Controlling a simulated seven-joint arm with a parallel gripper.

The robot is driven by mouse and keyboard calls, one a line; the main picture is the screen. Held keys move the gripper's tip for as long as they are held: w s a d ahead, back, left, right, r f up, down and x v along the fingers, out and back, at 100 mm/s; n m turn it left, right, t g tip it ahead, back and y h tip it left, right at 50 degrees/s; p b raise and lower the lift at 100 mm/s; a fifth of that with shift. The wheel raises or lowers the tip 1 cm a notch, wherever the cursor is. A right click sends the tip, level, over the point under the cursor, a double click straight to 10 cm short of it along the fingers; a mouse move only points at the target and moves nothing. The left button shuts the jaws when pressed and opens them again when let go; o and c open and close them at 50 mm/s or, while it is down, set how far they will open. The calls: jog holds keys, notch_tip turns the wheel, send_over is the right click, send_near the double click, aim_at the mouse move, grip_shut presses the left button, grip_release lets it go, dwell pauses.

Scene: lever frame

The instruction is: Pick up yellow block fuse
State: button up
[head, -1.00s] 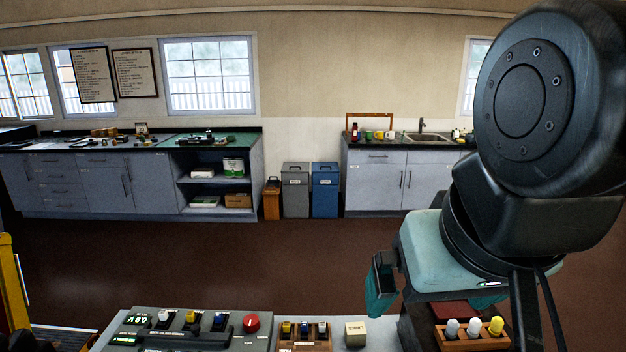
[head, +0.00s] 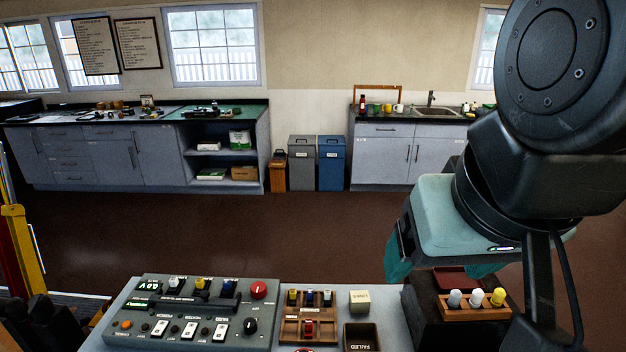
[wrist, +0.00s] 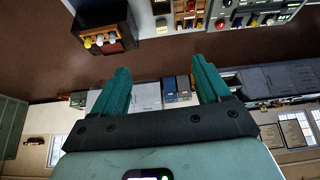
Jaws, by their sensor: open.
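A small yellow-topped block (head: 292,296) stands in the back row of a wooden fuse rack (head: 288,336) on the bench, beside blue and white ones. A second yellow block (head: 200,284) is seated in the top of the grey control panel (head: 150,340), between a white and a blue one. I cannot tell which of these is meant. My gripper (head: 440,274) is open, right of and above the rack; its teal fingers are partly hidden behind its body. In the wrist view, my gripper (wrist: 160,68) has nothing between its fingers, and the rack (wrist: 188,22) is near the top edge.
A cream block (head: 360,301) and a tray marked FAILED (head: 361,337) stand right of the rack. A red knob (head: 258,289) sticks up from the panel.

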jog(key=c, duration=0.4)
jog(key=w+a+f+n+g+y, duration=0.1)
jog(key=w+a+n, duration=0.4)
jog(key=w+a, duration=0.5)
jog(key=w+a+f+n+g+y, duration=0.15)
jog(key=w+a+n, duration=0.45)
jog(key=w, duration=0.9)
jog(key=n+g+y, duration=0.2)
jog(key=n+g, duration=0.1)
jog(key=n, duration=0.2)
send_near(199, 280)
jog(key=shift+n, duration=0.8)
jog(key=shift+x, duration=4.25)
